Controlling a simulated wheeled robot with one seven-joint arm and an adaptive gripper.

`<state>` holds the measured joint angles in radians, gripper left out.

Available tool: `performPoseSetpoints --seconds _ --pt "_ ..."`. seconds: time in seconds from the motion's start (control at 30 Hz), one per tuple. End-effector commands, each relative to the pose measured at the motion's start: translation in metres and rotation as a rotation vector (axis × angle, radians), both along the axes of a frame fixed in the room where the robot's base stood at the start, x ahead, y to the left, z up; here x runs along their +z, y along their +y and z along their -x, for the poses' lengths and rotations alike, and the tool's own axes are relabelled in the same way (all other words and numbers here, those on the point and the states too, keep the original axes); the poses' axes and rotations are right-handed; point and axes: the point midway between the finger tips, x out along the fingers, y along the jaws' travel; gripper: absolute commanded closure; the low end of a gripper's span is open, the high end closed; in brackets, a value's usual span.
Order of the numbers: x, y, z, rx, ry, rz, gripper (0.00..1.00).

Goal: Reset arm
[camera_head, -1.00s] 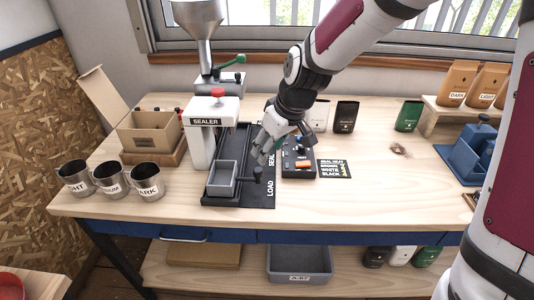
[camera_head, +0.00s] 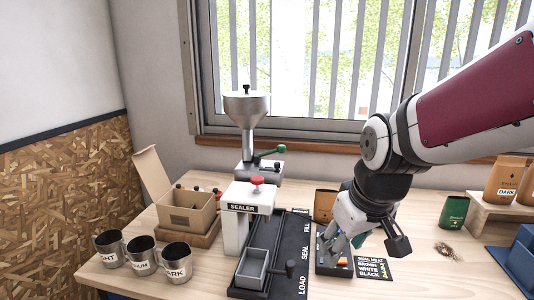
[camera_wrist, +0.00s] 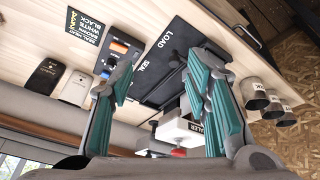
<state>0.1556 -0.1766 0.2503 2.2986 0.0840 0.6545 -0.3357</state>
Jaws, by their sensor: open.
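My gripper (camera_head: 366,240) hangs over the workbench, to the right of the sealer (camera_head: 242,208), and partly hides a small control box (camera_head: 334,262). In the wrist view its two green-padded fingers (camera_wrist: 160,88) stand apart with nothing between them.
Three metal cups (camera_head: 142,255) stand at the left front beside an open cardboard box (camera_head: 187,212). A hopper (camera_head: 247,110) stands behind the sealer.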

Motion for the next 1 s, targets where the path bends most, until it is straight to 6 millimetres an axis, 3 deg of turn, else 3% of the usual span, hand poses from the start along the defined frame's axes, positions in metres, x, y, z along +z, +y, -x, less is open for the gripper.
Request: performPoseSetpoints --seconds 0.2,0.4,0.5,0.67,1.0 --pt "0.033 -0.025 0.074 -0.161 -0.033 -0.007 0.56" --pt "0.042 -0.042 0.131 -0.288 -0.052 -0.052 0.56" --pt "0.042 -0.047 0.149 -0.326 -0.055 -0.072 0.56" --pt "0.04 -0.05 0.162 -0.356 -0.054 -0.089 0.56" --pt "0.04 -0.05 0.162 -0.358 -0.053 -0.089 0.56"
